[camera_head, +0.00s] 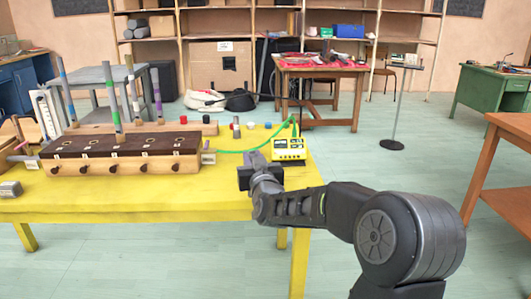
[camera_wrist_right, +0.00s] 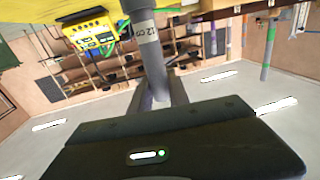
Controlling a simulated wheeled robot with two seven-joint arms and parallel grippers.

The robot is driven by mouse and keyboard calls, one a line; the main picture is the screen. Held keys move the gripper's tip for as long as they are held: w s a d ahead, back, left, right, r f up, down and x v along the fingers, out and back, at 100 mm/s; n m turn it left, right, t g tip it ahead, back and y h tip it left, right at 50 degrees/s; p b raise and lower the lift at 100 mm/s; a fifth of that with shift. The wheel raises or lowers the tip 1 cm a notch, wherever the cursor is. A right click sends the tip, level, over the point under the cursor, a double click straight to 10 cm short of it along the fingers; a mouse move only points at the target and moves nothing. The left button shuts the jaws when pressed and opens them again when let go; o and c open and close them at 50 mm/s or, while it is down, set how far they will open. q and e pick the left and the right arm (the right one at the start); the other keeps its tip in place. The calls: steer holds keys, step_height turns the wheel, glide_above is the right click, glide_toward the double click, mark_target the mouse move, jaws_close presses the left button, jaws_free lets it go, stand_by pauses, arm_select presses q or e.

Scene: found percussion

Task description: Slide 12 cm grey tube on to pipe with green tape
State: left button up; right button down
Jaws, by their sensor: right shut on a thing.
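My right gripper (camera_head: 250,177) is shut on this tube, by the front right corner of the yellow table. In the right wrist view the gripper fingers (camera_wrist_right: 160,95) close around the tube's lower part. In the head view the tube is small and mostly hidden by the gripper. The pipe with green tape (camera_head: 112,97) stands upright at the dark wooden rack, well left of my gripper. My left gripper is not in view.
The dark rack (camera_head: 120,144) with several knobs lies on the yellow table (camera_head: 130,207). Other upright pipes carry blue, brown and purple tape. A yellow meter box (camera_head: 289,149) with a green cable stands just behind my right gripper.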

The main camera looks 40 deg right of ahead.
steer(key=s+a+f+n+t+y, duration=0.1)
steer(key=a+f+n+y, duration=0.25)
steer(key=a, duration=0.65)
steer(key=s+a+f+n+y, duration=0.15)
steer(key=a+f+y, duration=0.3)
steer(key=a, duration=0.55)
steer(key=a+f+n+t+y, duration=0.1)
steer(key=a+f+n+y, duration=0.3)
steer(key=a, duration=0.6)
step_height(320, 180, up, 9)
steer(key=w+m+h+p, duration=0.2)
steer(key=m+h+p, duration=0.1)
steer(key=p, duration=1.5)
steer(key=shift+a+h, duration=0.3)
steer(key=shift+r, duration=0.1)
